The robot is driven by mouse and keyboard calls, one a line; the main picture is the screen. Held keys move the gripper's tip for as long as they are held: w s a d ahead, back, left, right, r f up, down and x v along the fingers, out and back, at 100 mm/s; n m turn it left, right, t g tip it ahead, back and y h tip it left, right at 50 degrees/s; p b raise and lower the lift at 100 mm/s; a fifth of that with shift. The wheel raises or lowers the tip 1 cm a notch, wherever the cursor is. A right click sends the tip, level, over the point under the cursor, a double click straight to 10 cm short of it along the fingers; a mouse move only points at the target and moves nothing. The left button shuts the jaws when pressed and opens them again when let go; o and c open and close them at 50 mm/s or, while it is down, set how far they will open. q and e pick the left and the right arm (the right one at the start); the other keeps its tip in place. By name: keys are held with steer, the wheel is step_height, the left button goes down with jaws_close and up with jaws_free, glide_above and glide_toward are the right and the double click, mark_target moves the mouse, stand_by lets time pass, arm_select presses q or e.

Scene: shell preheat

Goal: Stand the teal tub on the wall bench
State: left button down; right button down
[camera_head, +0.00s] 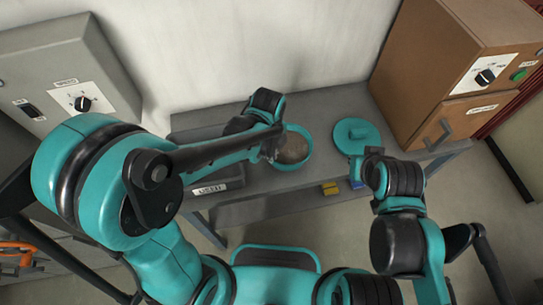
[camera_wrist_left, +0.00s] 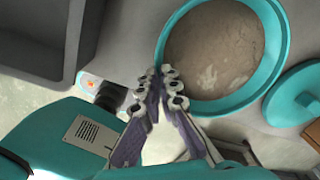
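The round teal tub (camera_head: 293,167), open and holding a brownish fill, is over the grey bench (camera_head: 330,108) by the wall. I cannot tell whether it touches the bench top. It is large in the left wrist view (camera_wrist_left: 272,50). My left gripper (camera_head: 268,150) is at the tub's left rim. In the left wrist view its fingertips (camera_wrist_left: 161,74) are close together at the rim and look shut on it. My right gripper (camera_head: 366,168) is at the bench's front edge, right of the tub; its fingers are not clear.
A teal lid (camera_head: 357,134) lies on the bench right of the tub. A dark grey tray (camera_head: 222,178) with a label is on the left. A brown cabinet (camera_head: 420,70) stands at the bench's right end.

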arm_select(q)
steer(key=shift+f, duration=0.1)
steer(key=shift+f, duration=0.15)
steer(key=c, duration=1.7)
jaws_free()
steer(key=shift+r, duration=0.3)
step_height(320, 180, up, 12)
steer(key=p, duration=0.4)
steer(key=s+a+r+n+t, duration=0.1)
steer(key=a+n, duration=0.3)
steer(key=n, duration=0.4)
steer(key=s+a+r+n+t, duration=0.1)
steer(key=s+a+n+t, duration=0.2)
steer(key=a+n, duration=0.2)
steer(key=s+a+r+n+t, duration=0.2)
steer(key=a+n, duration=0.2)
steer(key=n, duration=0.8)
steer(key=shift+s+a+t, duration=0.3)
steer(key=shift+a+t, duration=0.05)
steer(key=shift+t, duration=0.05)
